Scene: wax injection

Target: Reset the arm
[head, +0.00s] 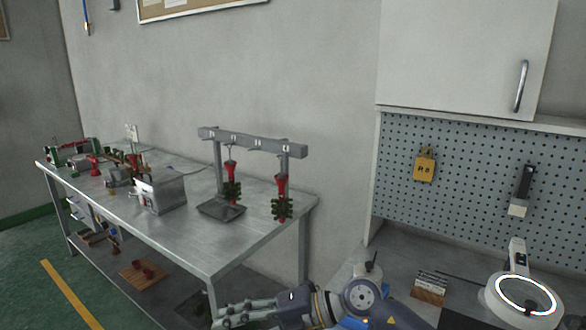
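One of my arms reaches in at the bottom of the head view, coming from the lower right. Its gripper, which I take to be my right one (228,317), points left, in front of the near end of the metal table (215,262). Its fingers are small and partly cut by the lower edge, so I cannot tell whether they are open or shut. I see nothing clearly held in it. My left gripper is out of view.
A grey rack (252,142) with red and green hanging pieces stands on the table, beside a dark tray (222,210) and a metal box (160,194). At right are a workbench, a ring lamp (494,310), a pegboard (470,225) and a wall cabinet (460,55).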

